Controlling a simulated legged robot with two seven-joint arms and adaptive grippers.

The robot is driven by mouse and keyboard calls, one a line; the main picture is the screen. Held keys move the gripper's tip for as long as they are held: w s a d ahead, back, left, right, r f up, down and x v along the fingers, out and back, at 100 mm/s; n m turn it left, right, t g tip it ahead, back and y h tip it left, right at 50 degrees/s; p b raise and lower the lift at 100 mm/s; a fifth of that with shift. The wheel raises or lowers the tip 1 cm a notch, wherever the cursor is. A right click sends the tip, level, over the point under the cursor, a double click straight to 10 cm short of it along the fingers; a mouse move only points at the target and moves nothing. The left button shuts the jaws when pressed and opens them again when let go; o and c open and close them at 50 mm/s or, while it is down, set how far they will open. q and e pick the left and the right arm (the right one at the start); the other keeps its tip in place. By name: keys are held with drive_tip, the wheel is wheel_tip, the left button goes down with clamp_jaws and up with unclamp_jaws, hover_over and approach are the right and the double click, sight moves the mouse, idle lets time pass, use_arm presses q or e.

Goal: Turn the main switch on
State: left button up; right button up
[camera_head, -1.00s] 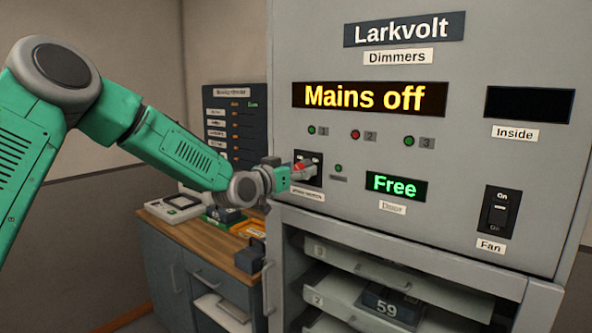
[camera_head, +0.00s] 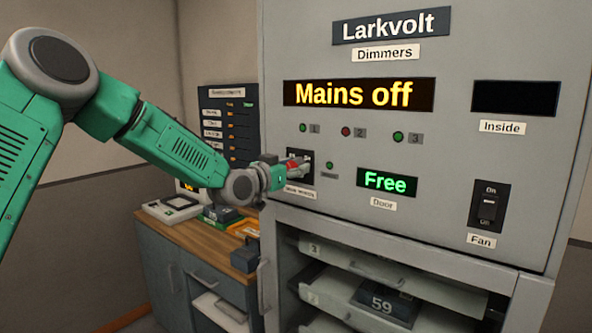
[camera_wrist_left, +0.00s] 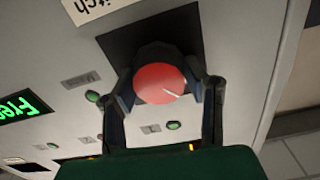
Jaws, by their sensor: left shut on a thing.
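The main switch is a round red knob with a pale pointer line on a black plate on the cabinet front. It shows in the head view (camera_head: 296,165) and in the wrist view (camera_wrist_left: 160,84). My left gripper (camera_head: 286,170) is at the knob, and in the wrist view its two fingers (camera_wrist_left: 164,92) are closed on both sides of it. The label by the knob is only partly readable. The amber display (camera_head: 359,95) reads "Mains off". My right gripper is not in view.
A green "Free" door display (camera_head: 387,181) sits right of the knob, with the fan switch (camera_head: 488,207) farther right. Below are open shelves with a unit marked 59 (camera_head: 385,303). A wooden-topped side cabinet (camera_head: 194,237) stands to the left.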

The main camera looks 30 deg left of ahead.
use_arm(q)
drive_tip(key=shift+s+a+f+m+b, duration=0.15)
drive_tip(key=shift+f+m+b, duration=0.25)
drive_tip(key=shift+m, duration=0.3)
drive_tip(key=m+b, duration=0.1)
drive_tip(key=m, duration=0.1)
drive_tip(key=shift+d+m+b, duration=0.3)
drive_tip(key=shift+m+b, duration=0.05)
drive_tip(key=shift+m, duration=0.05)
drive_tip(key=m+b, duration=0.2)
drive_tip(key=m, duration=0.1)
drive_tip(key=shift+f+m+b, duration=0.15)
drive_tip(key=shift+m+b, duration=0.15)
drive_tip(key=shift+b, duration=0.05)
drive_tip(key=m+b, duration=0.3)
drive_tip(key=m, duration=0.1)
drive_tip(key=shift+f+b, duration=0.1)
drive_tip(key=shift+b, duration=0.25)
drive_tip(key=shift+m+b, duration=1.9)
drive_tip(key=shift+m, duration=0.7)
drive_tip(key=o, duration=1.1)
drive_tip(key=shift+o, duration=0.2)
